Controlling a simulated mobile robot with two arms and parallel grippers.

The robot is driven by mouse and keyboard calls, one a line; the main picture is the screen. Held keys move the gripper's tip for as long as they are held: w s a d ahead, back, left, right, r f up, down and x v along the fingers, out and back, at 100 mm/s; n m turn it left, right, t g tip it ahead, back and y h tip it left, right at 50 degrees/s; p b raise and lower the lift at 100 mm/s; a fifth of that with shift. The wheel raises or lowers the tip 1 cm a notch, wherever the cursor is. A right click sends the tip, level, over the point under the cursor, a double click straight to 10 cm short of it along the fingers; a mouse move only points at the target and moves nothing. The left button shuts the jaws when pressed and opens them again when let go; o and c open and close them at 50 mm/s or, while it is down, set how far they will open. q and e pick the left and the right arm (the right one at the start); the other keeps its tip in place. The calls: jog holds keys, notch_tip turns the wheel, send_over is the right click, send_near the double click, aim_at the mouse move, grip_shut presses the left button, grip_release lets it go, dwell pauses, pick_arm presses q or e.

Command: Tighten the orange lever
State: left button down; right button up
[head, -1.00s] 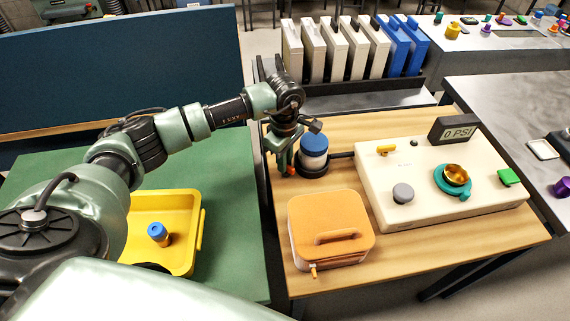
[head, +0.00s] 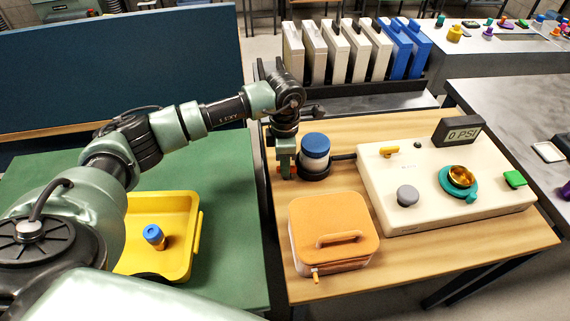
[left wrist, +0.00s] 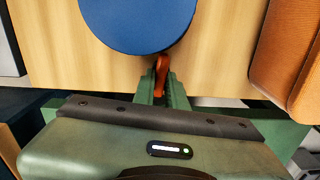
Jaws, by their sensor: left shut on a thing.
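The orange lever (left wrist: 161,72) sticks out from beside the blue-lidded jar (left wrist: 138,22) in the left wrist view. My left gripper (left wrist: 161,88) has its green fingers on either side of the lever and is shut on it. In the head view, my left gripper (head: 284,168) points down at the left side of the jar (head: 315,152), which stands upright in a dark round holder. The lever is mostly hidden by the gripper there. My right gripper is not in view.
An orange case (head: 330,225) stands in front of the jar. Right of it is a white console (head: 430,205) with a grey knob, a teal-and-gold dial and a display (head: 460,132) reading 0 PSI. A yellow tray (head: 190,262) with a blue-topped piece (head: 154,236) lies on the green table.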

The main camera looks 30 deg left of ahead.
pick_arm(q)
jog(key=shift+a, duration=0.1)
dwell(0.4)
jog(key=c, duration=1.7)
grip_release()
notch_tip(320, 180, up, 8)
jog(key=shift+f+b, duration=0.1)
jog(key=shift+b, duration=0.45)
